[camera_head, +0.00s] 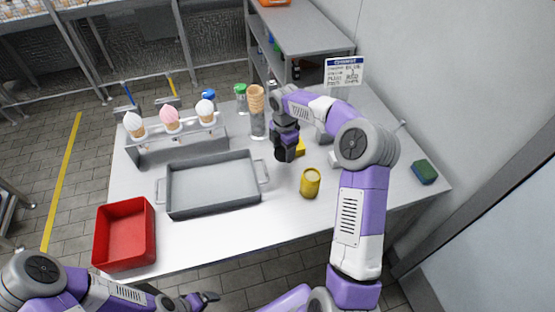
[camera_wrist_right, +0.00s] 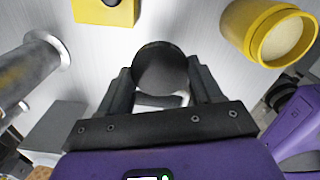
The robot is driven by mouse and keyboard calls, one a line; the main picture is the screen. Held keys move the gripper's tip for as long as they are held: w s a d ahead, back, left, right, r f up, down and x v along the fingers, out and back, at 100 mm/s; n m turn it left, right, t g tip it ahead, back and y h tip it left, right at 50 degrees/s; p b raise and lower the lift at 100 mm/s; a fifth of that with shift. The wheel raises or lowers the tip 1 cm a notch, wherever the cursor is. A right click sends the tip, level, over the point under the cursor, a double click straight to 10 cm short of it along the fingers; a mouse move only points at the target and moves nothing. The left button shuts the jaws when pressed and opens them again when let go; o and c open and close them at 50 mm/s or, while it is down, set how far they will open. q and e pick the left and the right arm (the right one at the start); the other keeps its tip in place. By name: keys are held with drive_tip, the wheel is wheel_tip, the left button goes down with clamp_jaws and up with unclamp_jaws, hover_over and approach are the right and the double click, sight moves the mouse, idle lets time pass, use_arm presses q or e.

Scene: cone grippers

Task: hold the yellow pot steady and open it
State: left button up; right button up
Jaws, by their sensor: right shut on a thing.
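The yellow pot (camera_head: 311,183) stands upright on the table, right of the grey tray. In the right wrist view the pot (camera_wrist_right: 262,38) is at the top right, with an uncovered top and pale contents. My right gripper (camera_head: 284,153) is behind and left of the pot, apart from it. In the right wrist view my right gripper (camera_wrist_right: 160,85) is shut on a dark round lid (camera_wrist_right: 160,66). My left gripper (camera_head: 200,300) is low at the front edge, away from the pot; its finger opening is unclear.
A grey tray (camera_head: 172,206) and a red bin (camera_head: 102,241) lie to the left. A rack (camera_head: 158,155) holds ice cream cones. A cone stack (camera_head: 257,100), a yellow block (camera_head: 300,147) and a sign (camera_head: 344,71) stand behind. A green sponge (camera_head: 424,171) is at right.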

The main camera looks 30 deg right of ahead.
sight(283, 169)
wheel_tip(283, 169, down, 8)
drive_tip(key=shift+r+b, duration=0.25)
drive_tip(key=shift+b, duration=0.6)
drive_tip(key=shift+f, duration=0.2)
drive_tip(key=o, duration=1.2)
wheel_tip(283, 169, up, 12)
drive_tip(key=p, duration=0.3)
drive_tip(key=shift+f, duration=0.1)
drive_tip(key=shift+r, duration=0.3)
